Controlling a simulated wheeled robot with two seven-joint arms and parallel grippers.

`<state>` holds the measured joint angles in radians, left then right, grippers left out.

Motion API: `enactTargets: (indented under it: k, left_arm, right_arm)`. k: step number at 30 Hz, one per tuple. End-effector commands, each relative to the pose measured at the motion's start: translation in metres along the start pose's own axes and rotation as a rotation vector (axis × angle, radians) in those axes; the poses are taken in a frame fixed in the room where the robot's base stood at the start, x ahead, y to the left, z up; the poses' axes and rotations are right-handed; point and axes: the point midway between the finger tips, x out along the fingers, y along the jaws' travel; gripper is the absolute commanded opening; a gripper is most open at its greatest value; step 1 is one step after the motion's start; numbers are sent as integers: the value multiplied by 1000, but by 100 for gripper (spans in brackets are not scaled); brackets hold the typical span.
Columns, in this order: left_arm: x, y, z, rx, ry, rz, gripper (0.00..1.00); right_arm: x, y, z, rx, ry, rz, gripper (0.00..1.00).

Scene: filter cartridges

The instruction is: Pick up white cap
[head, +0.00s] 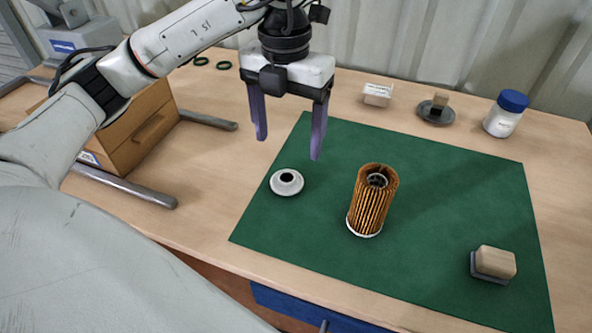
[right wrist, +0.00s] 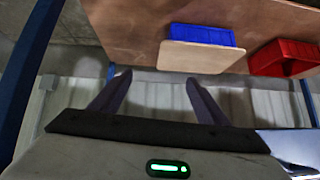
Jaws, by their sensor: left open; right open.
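The white cap (head: 287,182) is a round disc with a dark centre hole. It lies flat on the left part of the green mat (head: 440,160) in the head view. My left gripper (head: 288,146) points down above the mat's left edge, open and empty, its purple fingers apart and higher than the cap. A pleated orange-brown filter cartridge (head: 371,203) stands upright on the mat to the right of the cap. My right gripper (right wrist: 156,92) shows in the right wrist view, open with nothing between its fingers. The cap is not in that view.
A wooden-topped block (head: 494,262) sits at the mat's front right. A blue-lidded jar (head: 504,114), a round dark piece (head: 436,113) and a small box (head: 377,95) stand behind the mat. A cardboard box (head: 139,130) stands left. Blue (right wrist: 201,34) and red (right wrist: 283,58) bins show in the right wrist view.

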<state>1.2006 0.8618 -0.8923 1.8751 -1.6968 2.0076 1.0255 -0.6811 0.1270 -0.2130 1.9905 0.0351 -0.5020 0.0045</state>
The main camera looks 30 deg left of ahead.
Motion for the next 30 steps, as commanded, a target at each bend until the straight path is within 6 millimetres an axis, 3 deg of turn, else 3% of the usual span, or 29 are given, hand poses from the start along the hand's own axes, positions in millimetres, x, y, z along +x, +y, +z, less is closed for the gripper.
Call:
enactTargets:
  k: [3, 13, 21, 30]
  left_arm:
    - [23, 2, -1, -3, 5, 7, 73]
    - [53, 1, -2, 0, 4, 3, 73]
    - [91, 2, -4, 1, 4, 3, 73]
    - [97, 2, -4, 1, 1, 2, 73]
  right_arm:
    - [5, -1, 8, -1, -7, -3, 69]
    - [4, -3, 6, -1, -1, -6, 69]
    - [5, -3, 7, 0, -1, -6, 69]
    - [5, -3, 7, 1, -2, -6, 69]
